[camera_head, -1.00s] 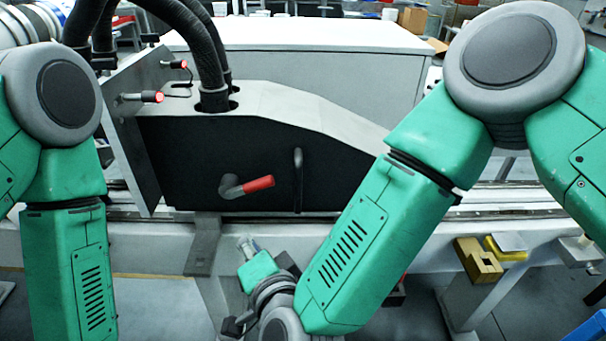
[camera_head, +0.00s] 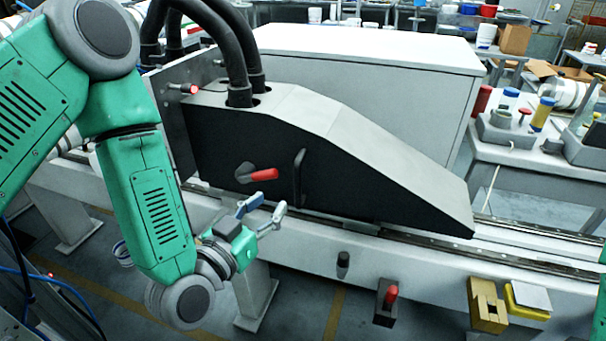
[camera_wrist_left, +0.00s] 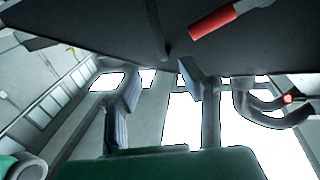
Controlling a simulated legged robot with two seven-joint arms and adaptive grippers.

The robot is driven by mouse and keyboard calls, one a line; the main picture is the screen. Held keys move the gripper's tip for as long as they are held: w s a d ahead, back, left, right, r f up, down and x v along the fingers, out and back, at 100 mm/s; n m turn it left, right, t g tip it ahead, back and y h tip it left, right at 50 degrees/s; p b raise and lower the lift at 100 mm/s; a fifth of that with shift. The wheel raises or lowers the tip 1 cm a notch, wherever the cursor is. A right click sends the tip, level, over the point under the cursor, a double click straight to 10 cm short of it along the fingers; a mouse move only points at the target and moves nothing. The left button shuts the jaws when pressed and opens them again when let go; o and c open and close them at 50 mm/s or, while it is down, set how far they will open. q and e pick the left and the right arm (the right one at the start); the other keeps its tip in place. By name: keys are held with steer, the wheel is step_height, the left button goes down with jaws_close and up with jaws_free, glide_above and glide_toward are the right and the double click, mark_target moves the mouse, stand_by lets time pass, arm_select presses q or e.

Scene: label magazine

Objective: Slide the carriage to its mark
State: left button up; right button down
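The carriage (camera_head: 330,195) is a long dark-sided housing with a grey sloping top, standing on a rail (camera_head: 425,238). Its front face bears a lever with a red grip (camera_head: 263,175) and an upright black bar handle (camera_head: 299,178). My left gripper (camera_head: 262,210) is open and empty, just below the red-gripped lever and left of the bar's lower end, apart from both in the head view. In the left wrist view the open fingers (camera_wrist_left: 163,85) point towards the carriage's underside, and the red grip (camera_wrist_left: 215,22) shows at the top. I cannot make out the mark. My right gripper is not in view.
Thick black hoses (camera_head: 232,55) rise from the carriage's top left. A red-handled device (camera_head: 388,300), a yellow block (camera_head: 487,305) and a grey-topped yellow piece (camera_head: 528,298) sit along the front beam. The rail right of the carriage is clear. A table (camera_head: 520,150) with jars stands behind.

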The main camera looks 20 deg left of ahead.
mark_target(295, 178)
arm_select(q)
steer(key=x, duration=1.1)
steer(key=shift+d+p, duration=0.2)
steer(key=shift+p, duration=0.2)
steer(key=shift+a, duration=0.1)
jaws_close()
